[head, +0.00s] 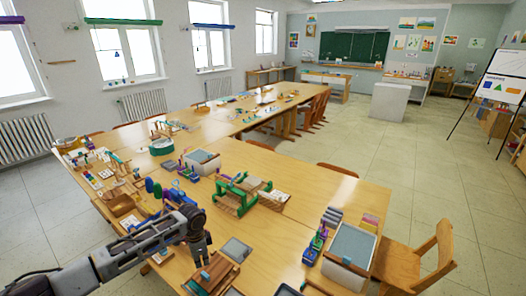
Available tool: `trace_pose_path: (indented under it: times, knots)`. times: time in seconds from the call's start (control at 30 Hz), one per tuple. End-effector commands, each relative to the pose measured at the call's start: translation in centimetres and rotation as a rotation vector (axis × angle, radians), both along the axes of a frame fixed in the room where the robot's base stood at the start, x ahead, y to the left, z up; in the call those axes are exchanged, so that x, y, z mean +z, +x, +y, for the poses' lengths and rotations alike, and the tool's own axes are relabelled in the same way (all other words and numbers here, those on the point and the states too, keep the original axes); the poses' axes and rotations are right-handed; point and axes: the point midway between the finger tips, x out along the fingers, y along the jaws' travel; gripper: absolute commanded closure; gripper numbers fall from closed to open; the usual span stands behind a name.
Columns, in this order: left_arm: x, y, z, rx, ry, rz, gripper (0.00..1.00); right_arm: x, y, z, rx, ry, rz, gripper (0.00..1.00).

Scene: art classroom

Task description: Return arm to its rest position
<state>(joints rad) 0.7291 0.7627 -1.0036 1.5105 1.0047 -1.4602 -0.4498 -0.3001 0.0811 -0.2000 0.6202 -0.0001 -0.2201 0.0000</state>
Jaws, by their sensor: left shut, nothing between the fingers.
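My left arm comes in from the lower left over the near end of the long wooden table (295,175). My left gripper (203,258) points down above the table, beside a wooden block set (213,274) at the front edge. Its fingers are shut and hold nothing that I can see. Whether the fingertips touch the block set I cannot tell. My right arm and gripper do not show in this view.
A green frame (238,193), grey trays (353,246) and a grey-topped box (202,161) stand on the table. A wooden chair (420,262) is at the right. Open floor (440,170) spreads beyond the chairs.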

Motion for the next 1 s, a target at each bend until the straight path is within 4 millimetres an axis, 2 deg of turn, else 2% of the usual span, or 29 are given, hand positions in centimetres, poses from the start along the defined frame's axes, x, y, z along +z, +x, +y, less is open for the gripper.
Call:
trace_pose_path:
  times: [0.17, 0.53, 0.8, 1.0]
  knots:
    - [-0.6, -1.0, -1.9, -0.014, -0.015, -0.003, 1.00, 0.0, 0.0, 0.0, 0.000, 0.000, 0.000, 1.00]
    - [-2.0, -5.1, -8.8, -0.037, -0.080, -0.031, 1.00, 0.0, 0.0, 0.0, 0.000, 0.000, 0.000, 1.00]
    - [-2.0, -8.1, -13.1, -0.016, -0.139, -0.065, 1.00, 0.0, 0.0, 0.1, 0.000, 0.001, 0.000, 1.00]
    - [-1.6, -10.1, -15.5, 0.021, -0.181, -0.091, 1.00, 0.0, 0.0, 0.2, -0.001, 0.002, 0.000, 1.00]
